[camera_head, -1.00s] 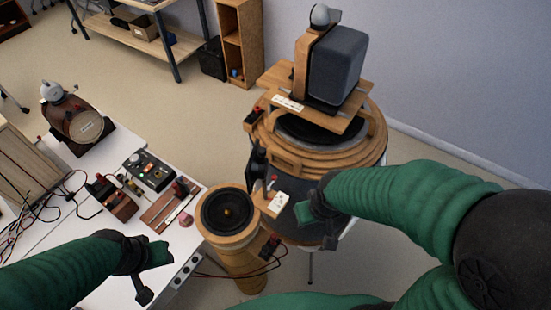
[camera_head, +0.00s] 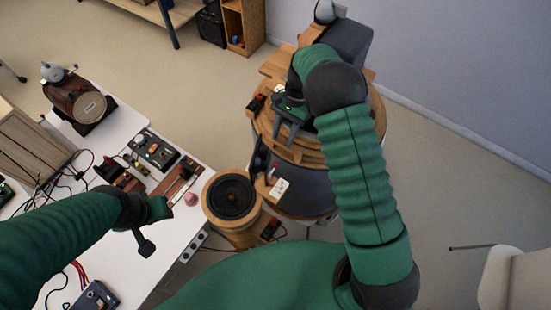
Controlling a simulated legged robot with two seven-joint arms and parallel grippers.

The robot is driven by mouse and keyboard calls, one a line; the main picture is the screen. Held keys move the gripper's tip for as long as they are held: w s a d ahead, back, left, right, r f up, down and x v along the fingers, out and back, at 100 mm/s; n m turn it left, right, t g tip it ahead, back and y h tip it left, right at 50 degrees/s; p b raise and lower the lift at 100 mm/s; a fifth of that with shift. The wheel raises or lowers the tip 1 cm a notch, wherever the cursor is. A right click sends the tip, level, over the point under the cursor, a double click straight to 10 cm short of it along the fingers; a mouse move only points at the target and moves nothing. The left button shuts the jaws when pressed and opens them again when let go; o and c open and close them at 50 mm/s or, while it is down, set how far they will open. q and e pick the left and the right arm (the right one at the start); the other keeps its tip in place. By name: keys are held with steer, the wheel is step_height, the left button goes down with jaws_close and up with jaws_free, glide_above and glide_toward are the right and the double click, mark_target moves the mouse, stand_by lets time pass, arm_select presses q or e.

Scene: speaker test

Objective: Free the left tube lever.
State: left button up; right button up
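A large round drum-like speaker tube (camera_head: 305,198) with stacked wooden rings stands right of centre. A small black and red part (camera_head: 256,103) sits on the left of its top ring, and another (camera_head: 270,229) is low at its front. I cannot tell which of these is the left tube lever. My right gripper (camera_head: 284,132) is above the rings, fingers pointing down and apart, seemingly empty. It and its arm hide much of the tube's top. My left gripper (camera_head: 156,229) is open and empty over the white table's right edge.
A smaller wooden tube with a black speaker cone (camera_head: 231,196) stands between the table (camera_head: 190,231) and the large tube. A control box (camera_head: 155,150), wooden blocks and loose cables lie on the table.

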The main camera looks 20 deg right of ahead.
steer(key=p, duration=0.2)
glide_above(276, 163)
steer(key=w+d, duration=0.1)
steer(key=d, duration=0.1)
step_height(276, 163, down, 5)
steer(key=shift+r, duration=0.1)
steer(key=p+x, duration=0.1)
steer(key=x, duration=0.3)
steer(key=shift+w+a+f, duration=0.15)
steer(key=shift+a+f, duration=0.1)
steer(key=shift+a, duration=0.05)
steer(key=shift+w+a+f, duration=0.1)
steer(key=shift+a+f, duration=0.1)
steer(key=shift+f, duration=0.2)
steer(key=shift+d, duration=0.1)
steer(key=shift+c, duration=0.2)
steer(key=shift+d+r, duration=0.1)
steer(key=shift+d, duration=0.05)
steer(key=c, duration=0.5)
steer(key=shift+c, duration=1.2)
jaws_close()
